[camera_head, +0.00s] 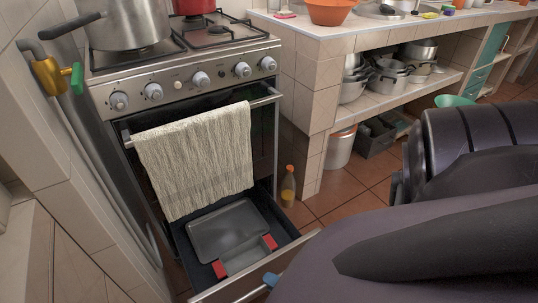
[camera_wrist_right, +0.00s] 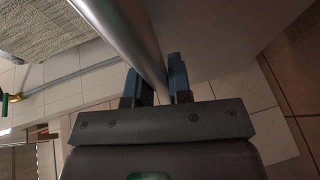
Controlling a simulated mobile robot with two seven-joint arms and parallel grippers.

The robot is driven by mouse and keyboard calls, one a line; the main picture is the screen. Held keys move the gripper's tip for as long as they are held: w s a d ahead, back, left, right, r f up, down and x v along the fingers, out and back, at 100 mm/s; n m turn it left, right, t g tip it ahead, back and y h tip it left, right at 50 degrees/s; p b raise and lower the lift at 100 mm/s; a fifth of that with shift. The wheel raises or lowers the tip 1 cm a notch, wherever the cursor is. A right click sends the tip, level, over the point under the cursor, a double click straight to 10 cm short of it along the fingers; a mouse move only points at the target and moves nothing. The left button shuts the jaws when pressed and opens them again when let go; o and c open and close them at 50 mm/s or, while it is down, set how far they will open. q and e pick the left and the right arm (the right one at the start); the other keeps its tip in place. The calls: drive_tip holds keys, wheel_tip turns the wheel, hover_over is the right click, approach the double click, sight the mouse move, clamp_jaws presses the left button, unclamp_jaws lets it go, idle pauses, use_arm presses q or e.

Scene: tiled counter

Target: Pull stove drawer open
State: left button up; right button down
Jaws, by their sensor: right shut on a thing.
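The stove drawer (camera_head: 240,287) is pulled out below the oven, its dark inside showing. A grey tray (camera_head: 228,232) and a grey piece with red ends (camera_head: 245,258) lie in it. My right gripper is mostly hidden behind my arm in the head view; a blue finger part (camera_head: 270,279) shows at the drawer's front. In the right wrist view my right gripper (camera_wrist_right: 158,78) is shut around a silver bar (camera_wrist_right: 122,30), apparently the drawer's handle, with one finger on each side. My left gripper is in neither view.
A cream towel (camera_head: 197,160) hangs on the oven door handle (camera_head: 266,98) above the drawer. A bottle (camera_head: 288,187) stands on the floor just right of the drawer. A tiled counter (camera_head: 312,100) rises beyond it. Tiled floor (camera_head: 345,186) is bare between bottle and my arm.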

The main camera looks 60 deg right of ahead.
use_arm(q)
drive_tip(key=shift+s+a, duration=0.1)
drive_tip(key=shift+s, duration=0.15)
use_arm(e)
drive_tip(key=shift+s+a, duration=0.15)
drive_tip(key=shift+s, duration=0.15)
drive_tip(key=c, duration=1.1)
unclamp_jaws()
drive_tip(key=shift+o, duration=0.2)
drive_tip(key=shift+s, duration=0.1)
